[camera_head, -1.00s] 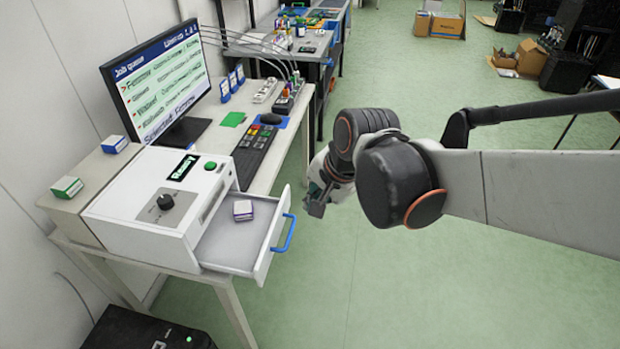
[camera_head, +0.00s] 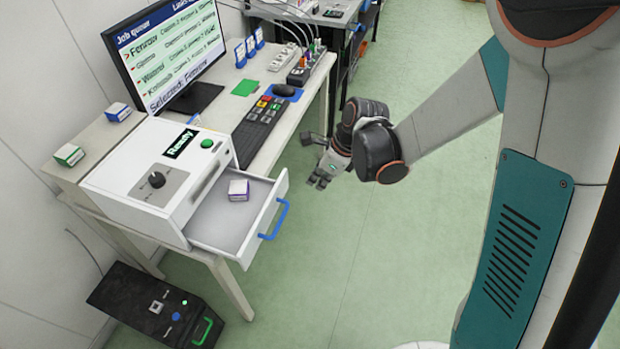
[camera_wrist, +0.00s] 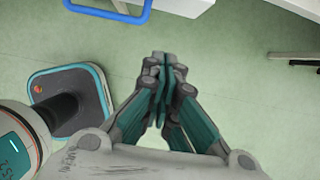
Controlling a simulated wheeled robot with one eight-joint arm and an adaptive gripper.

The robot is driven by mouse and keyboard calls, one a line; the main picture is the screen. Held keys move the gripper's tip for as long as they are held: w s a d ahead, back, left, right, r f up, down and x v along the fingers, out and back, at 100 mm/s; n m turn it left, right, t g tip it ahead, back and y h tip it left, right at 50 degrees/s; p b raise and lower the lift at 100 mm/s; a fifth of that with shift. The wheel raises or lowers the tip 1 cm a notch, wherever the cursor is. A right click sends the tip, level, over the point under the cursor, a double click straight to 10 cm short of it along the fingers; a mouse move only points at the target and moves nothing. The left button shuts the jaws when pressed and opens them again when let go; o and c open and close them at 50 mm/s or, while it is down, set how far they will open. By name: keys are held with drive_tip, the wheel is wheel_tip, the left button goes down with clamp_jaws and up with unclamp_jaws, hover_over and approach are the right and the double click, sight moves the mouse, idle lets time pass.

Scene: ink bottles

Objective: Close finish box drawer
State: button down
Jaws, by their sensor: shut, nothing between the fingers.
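A monitor (camera_head: 170,50), a keyboard (camera_head: 262,128) and a power strip (camera_head: 305,68) stand on the desk behind the finish box. A black computer case (camera_head: 155,308) stands on the floor below. The green floor in front of the drawer is clear.

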drive_tip(key=w+a+f+b, duration=0.3)
drive_tip(key=a+f+b, duration=0.1)
drive_tip(key=a+f, duration=0.3)
drive_tip(key=shift+f, duration=0.75)
